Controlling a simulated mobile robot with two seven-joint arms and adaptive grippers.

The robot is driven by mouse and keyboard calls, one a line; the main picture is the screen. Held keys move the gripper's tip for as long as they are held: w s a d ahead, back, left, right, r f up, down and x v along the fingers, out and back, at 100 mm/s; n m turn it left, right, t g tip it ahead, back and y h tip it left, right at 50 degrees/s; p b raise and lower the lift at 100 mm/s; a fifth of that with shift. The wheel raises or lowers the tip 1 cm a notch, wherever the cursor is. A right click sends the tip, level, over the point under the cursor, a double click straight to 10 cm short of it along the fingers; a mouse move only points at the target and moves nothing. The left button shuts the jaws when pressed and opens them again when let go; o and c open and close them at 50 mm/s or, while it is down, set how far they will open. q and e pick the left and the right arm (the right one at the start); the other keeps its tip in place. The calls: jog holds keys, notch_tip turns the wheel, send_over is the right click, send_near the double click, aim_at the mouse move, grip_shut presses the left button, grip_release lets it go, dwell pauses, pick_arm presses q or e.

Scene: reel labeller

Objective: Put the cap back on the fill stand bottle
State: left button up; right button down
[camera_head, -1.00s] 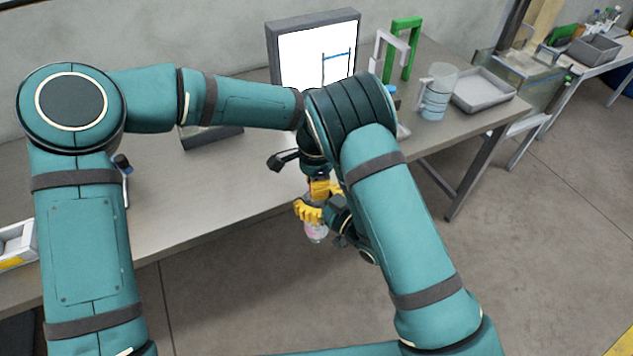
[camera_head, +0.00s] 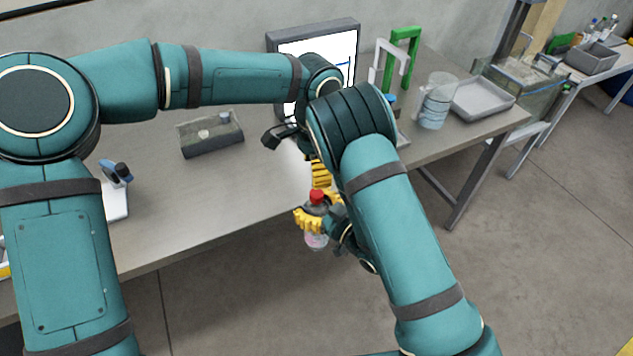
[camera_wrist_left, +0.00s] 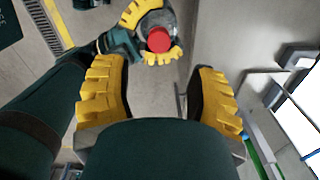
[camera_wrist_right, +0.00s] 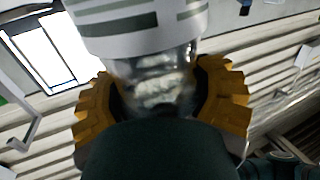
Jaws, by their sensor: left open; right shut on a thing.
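The bottle (camera_head: 316,241) is clear, with pinkish contents low down, and is held off the front of the table. My right gripper (camera_head: 318,220) is shut around its body. A red cap (camera_head: 317,196) sits on top of the bottle; how tightly it is seated I cannot tell. My left gripper (camera_head: 320,173) is open and empty just above the cap, partly hidden by my arm. In the left wrist view the red cap (camera_wrist_left: 159,39) shows ahead of the open fingers, apart from them. In the right wrist view the bottle (camera_wrist_right: 150,85) stands between the right fingers.
The grey table (camera_head: 175,215) carries a dark box (camera_head: 211,138) and a screen (camera_head: 318,28) at the back. A green frame (camera_head: 415,40), a clear jug (camera_head: 435,103) and a grey tray (camera_head: 484,101) stand to the right. Open floor lies in front.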

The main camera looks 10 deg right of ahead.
pick_arm(q)
jog(key=shift+r, duration=2)
jog(key=s+a+f+n+h, duration=0.1)
jog(key=s+a+f+n, duration=0.3)
jog(key=f, duration=0.6)
jog(key=s+a+f+n+t+h, duration=0.1)
jog(key=s+a+f+n, duration=0.4)
jog(key=f+n, duration=0.3)
jog(key=s+a+f+n+t+h, duration=0.1)
jog(key=s+a+f+n, duration=0.4)
jog(key=f, duration=0.8)
jog(key=shift+a+n+h, duration=0.4)
jog(key=shift+a+n, duration=0.25)
jog(key=shift+n, duration=0.05)
pick_arm(e)
jog(key=shift+r, duration=0.1)
jog(key=shift+w, duration=0.1)
